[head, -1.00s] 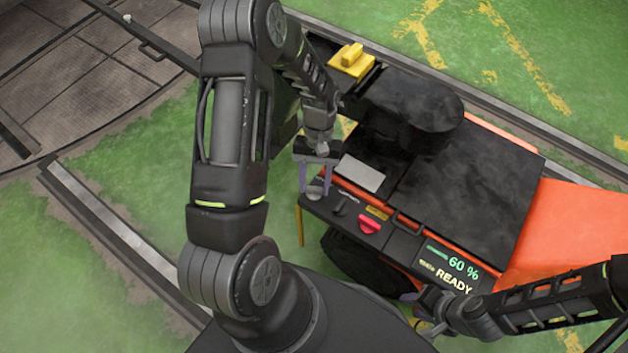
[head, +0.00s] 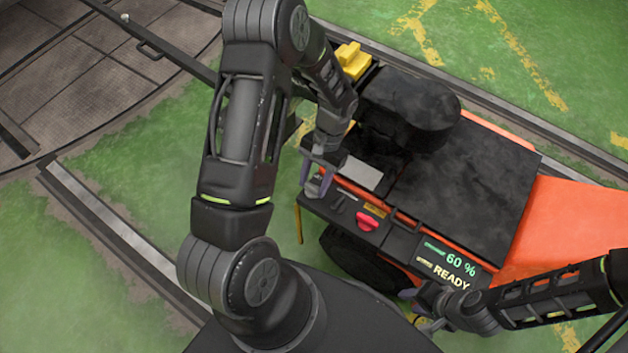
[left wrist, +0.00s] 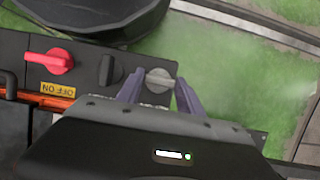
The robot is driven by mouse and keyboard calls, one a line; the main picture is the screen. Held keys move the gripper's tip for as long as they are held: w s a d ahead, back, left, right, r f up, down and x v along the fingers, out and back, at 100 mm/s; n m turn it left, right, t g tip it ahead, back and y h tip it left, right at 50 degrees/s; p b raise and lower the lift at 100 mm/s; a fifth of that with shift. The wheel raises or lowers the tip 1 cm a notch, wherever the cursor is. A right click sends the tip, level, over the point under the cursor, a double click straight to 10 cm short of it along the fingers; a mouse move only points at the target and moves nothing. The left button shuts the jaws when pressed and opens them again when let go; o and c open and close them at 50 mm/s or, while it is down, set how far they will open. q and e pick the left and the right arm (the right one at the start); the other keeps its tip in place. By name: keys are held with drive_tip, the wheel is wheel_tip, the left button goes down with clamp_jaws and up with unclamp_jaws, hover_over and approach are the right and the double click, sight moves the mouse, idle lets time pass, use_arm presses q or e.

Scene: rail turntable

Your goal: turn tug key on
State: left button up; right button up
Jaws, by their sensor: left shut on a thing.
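The orange tug (head: 570,215) has a black control panel along its near edge. At the panel's left end is a grey round knob with a raised bar (left wrist: 158,78), seemingly the key. My left gripper (head: 316,182) has its fingers on either side of this knob and is shut on it; in the left wrist view its bar lies roughly crosswise between the fingertips.
A display (head: 447,262) on the panel reads 60 % and READY. A black seat (head: 412,105) and a yellow block (head: 352,60) are behind the panel. A rail (head: 115,235) runs across the green floor at left.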

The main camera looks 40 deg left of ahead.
use_arm(q)
drive_tip(key=o, duration=1.4)
drive_tip(key=p+v, duration=0.1)
drive_tip(key=v, duration=0.6)
drive_tip(key=shift+w+r, duration=0.2)
drive_tip(key=shift+r, duration=0.2)
drive_tip(key=shift+s, duration=0.1)
